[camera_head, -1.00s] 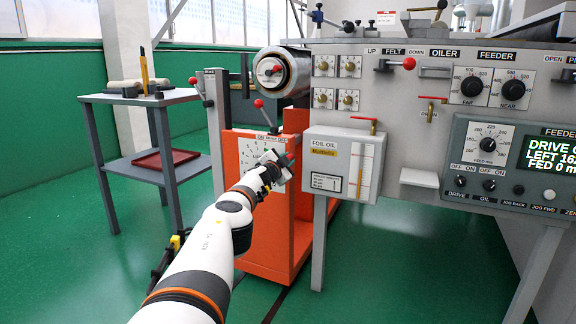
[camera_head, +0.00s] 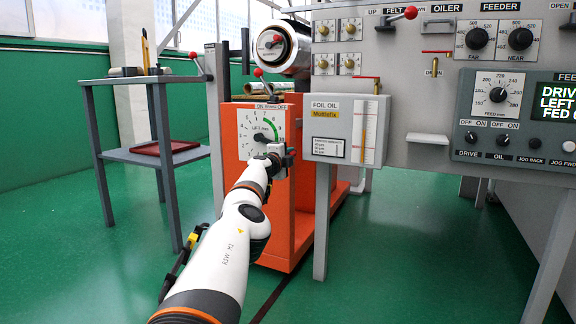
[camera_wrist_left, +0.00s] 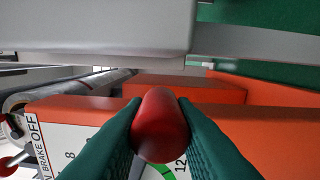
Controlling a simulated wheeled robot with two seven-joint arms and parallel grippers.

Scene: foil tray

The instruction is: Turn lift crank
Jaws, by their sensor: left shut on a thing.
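The lift dial (camera_head: 262,132), white with a green arc, is on the front of the orange lift cart (camera_head: 299,195). My left gripper (camera_head: 283,158) is at the dial's lower right, in front of the cart. In the left wrist view its two green fingers (camera_wrist_left: 160,135) are shut on a red crank knob (camera_wrist_left: 159,124), one finger on each side. The rest of the crank is hidden behind the gripper. The dial also shows partly in the wrist view (camera_wrist_left: 75,145). My right gripper is not in view.
The foil oil box (camera_head: 345,130) is close to the right of my left gripper. Above are a foil roll (camera_head: 297,48) and a red-knobbed brake lever (camera_head: 258,73). A grey side table (camera_head: 120,82) with a red tray (camera_head: 165,147) stands left.

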